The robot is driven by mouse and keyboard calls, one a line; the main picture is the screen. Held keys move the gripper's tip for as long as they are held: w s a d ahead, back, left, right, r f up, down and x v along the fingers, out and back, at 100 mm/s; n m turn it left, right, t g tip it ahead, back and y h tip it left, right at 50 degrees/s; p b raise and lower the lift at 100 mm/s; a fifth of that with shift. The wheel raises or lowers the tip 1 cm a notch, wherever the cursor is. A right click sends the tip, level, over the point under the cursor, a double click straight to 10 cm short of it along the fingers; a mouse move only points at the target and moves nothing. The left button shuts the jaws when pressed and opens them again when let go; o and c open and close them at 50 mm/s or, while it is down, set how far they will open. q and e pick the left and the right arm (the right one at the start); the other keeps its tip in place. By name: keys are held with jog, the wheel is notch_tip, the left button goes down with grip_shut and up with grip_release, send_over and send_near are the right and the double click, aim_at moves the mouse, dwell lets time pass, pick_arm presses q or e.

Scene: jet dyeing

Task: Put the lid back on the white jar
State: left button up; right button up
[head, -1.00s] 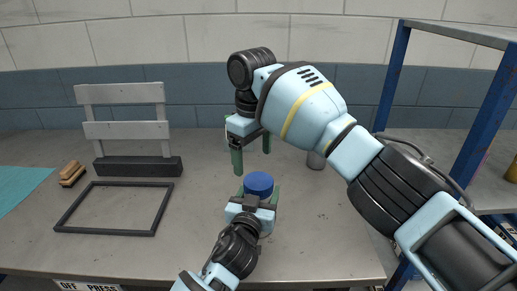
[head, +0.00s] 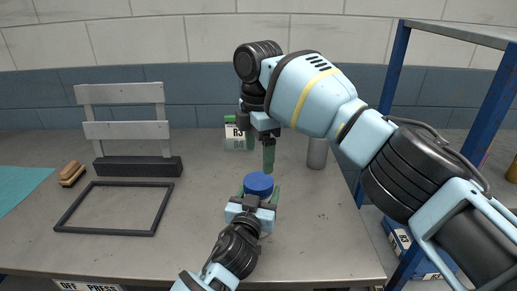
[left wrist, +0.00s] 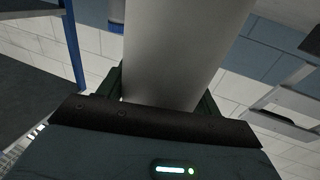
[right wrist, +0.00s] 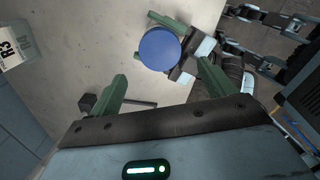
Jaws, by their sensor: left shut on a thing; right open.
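My left gripper (head: 256,205) is shut on a pale cylinder, the white jar (left wrist: 178,50), which fills the middle of the left wrist view. A round blue lid (head: 258,184) shows at the top of the held jar in the head view. The lid also shows face-on in the right wrist view (right wrist: 160,49). Whether it is fully seated cannot be told, as the left gripper hides most of the jar. My right gripper (head: 260,158) is open and empty, fingers downward, above and behind the blue lid. The lid lies ahead of its fingers in the right wrist view.
A white labelled container with a green cap (head: 238,141) and a grey cylinder (head: 317,153) stand at the back of the table. A dark frame (head: 60,230), a brown block (head: 72,174) and a grey rack (head: 125,131) are left. A blue-posted shelf (head: 484,125) is right.

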aim_at(258, 181)
jog(key=shift+f, duration=0.15)
jog(key=shift+f, duration=3.9)
jog(key=c, duration=1)
jog(key=m, duration=0.7)
jog(key=o, duration=1)
jog(key=shift+o, duration=0.3)
jog(key=shift+s, duration=0.1)
jog(key=shift+s+a, duration=0.1)
